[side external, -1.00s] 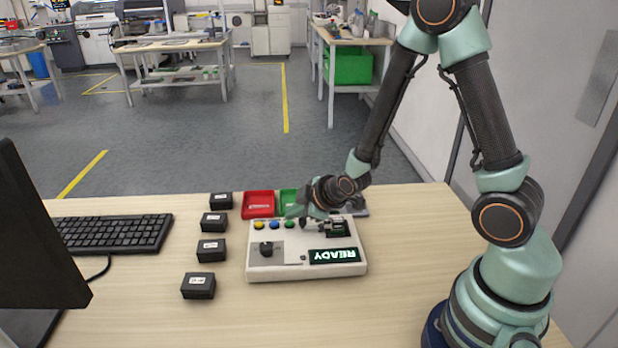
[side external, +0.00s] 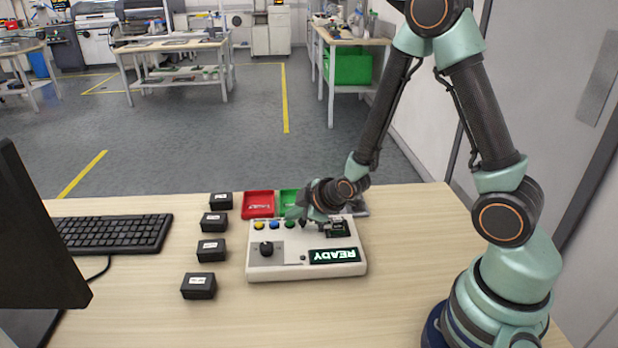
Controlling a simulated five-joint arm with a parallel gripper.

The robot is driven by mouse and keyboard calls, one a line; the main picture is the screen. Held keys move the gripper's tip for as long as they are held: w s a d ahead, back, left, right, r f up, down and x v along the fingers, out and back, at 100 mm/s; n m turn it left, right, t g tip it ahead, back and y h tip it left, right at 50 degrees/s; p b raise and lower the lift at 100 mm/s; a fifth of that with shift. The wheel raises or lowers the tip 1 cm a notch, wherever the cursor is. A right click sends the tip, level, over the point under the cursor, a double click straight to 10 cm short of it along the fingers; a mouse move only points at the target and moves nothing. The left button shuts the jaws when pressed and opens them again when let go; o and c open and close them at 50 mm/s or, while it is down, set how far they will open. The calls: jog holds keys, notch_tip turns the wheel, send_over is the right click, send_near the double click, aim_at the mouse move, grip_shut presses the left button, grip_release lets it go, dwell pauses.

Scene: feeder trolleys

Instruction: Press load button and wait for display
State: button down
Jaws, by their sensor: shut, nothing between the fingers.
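A white control box (side external: 280,272) stands on the wooden table. Its display (side external: 334,256) is lit and reads READY, upside down in this view. Along its far edge are a yellow button (side external: 259,226), a blue button (side external: 274,225) and a green button (side external: 289,224). A dark round knob (side external: 266,248) sits on its left part. My gripper (side external: 304,222) is shut and empty, low over the far edge of the box near the green button. I cannot tell whether it touches anything. Which button is the load button cannot be read here.
Several black labelled boxes (side external: 198,286) stand in a column left of the control box. A red tray (side external: 258,204) and a green tray (side external: 288,197) lie behind it. A keyboard (side external: 110,233) and a dark monitor (side external: 35,250) are at left. The front table area is clear.

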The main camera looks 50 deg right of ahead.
jog(key=shift+s+f, duration=0.35)
jog(key=shift+f, duration=0.25)
dwell(0.3)
jog(key=shift+s+d+r, duration=0.1)
jog(key=shift+s+r, duration=0.05)
jog(key=shift+r, duration=0.8)
jog(key=shift+w+r, duration=0.2)
jog(key=shift+r, duration=2.4)
dwell(2.8)
